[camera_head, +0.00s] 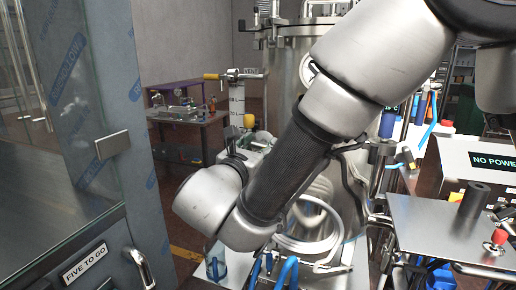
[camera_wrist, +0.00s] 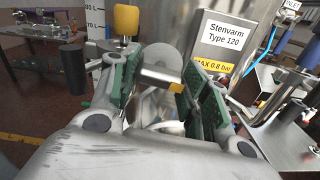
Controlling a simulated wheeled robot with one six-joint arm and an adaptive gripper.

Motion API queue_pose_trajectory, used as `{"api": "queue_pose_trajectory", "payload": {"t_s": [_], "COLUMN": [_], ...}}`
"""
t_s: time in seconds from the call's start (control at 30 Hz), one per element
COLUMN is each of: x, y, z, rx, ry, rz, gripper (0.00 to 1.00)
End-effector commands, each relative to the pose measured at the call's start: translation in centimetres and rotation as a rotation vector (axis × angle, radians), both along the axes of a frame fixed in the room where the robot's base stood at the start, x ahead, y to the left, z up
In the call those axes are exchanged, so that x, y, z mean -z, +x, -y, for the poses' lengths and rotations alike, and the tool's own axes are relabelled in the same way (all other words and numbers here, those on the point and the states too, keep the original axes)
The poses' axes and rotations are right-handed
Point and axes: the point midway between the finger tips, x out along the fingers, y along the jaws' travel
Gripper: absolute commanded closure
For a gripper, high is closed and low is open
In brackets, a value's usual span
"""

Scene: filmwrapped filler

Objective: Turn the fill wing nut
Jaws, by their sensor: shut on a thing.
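In the wrist view my gripper (camera_wrist: 155,88) has its two green-padded fingers closed in on a short metal piece with a yellow end (camera_wrist: 162,78), which I take to be the fill wing nut. A round grey disc (camera_wrist: 160,60) shows just behind it. The fingers hide part of the metal piece, so its exact turn angle cannot be told. In the head view my arm covers the gripper and the wing nut. The large steel tank (camera_head: 285,85) stands behind my arm; its label plate (camera_wrist: 222,42) reads "Stenvarm Type 120".
A yellow-capped fitting (camera_wrist: 126,20) rises close to the left finger. A glass door with a blue-printed film frame (camera_head: 110,90) stands at the left. A steel side table (camera_head: 430,225) with a dark cylinder and a red knob stands at the right. Hoses (camera_head: 315,245) loop below my arm.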

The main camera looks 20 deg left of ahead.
Motion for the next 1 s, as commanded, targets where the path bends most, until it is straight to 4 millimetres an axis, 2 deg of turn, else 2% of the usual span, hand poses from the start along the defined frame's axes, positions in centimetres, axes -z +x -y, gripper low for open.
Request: {"api": "queue_pose_trajectory", "payload": {"t_s": [0.6, 1.0], "x": [0.02, 0.03], "y": [-0.02, -0.02], "z": [-0.01, -0.01], "rx": [0.0, 0.0], "ry": [0.574, 0.838], "rz": [0.045, 0.065], "gripper": [0.78, 0.78]}}
